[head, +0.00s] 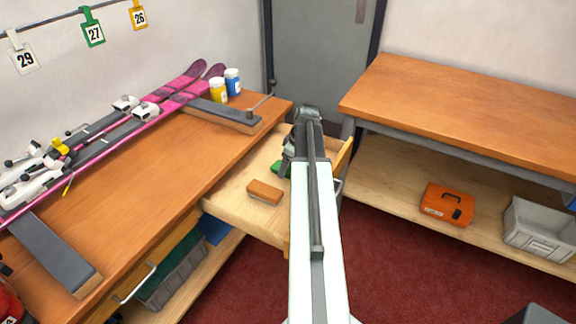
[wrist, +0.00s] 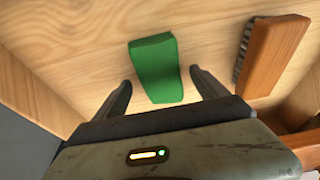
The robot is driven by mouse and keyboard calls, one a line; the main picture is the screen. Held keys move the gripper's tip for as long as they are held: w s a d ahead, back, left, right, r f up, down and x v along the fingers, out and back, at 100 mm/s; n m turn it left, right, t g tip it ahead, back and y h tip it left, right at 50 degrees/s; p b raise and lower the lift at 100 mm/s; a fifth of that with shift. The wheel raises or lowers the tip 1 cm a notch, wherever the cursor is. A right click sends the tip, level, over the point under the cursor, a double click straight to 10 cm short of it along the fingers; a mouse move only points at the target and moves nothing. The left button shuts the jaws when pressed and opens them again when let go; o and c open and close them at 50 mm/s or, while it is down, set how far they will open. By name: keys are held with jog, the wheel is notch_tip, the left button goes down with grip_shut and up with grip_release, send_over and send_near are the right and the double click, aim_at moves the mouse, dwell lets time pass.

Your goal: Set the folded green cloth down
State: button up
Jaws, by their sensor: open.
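The folded green cloth (wrist: 156,68) lies on the wooden floor of the open drawer, seen in the wrist view just ahead of and between my fingers. My gripper (wrist: 160,92) is open, with a dark finger on each side of the cloth's near end and a gap visible on both sides. In the head view, only a small part of the cloth (head: 279,169) shows beside my arm, which hides the rest. My gripper (head: 287,164) reaches down into the drawer there.
A brown-backed brush (head: 265,192) lies in the open drawer (head: 234,208); it also shows at right in the wrist view (wrist: 272,52). Pink skis (head: 150,106) lie on the left bench. An orange case (head: 447,204) and grey bin (head: 540,229) sit on the right shelf.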

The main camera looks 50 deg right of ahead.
jog(key=p+v, duration=1)
jog(key=v, duration=0.1)
jog(key=shift+r+p, duration=0.3)
jog(key=shift+r, duration=0.05)
jog(key=shift+s, duration=0.1)
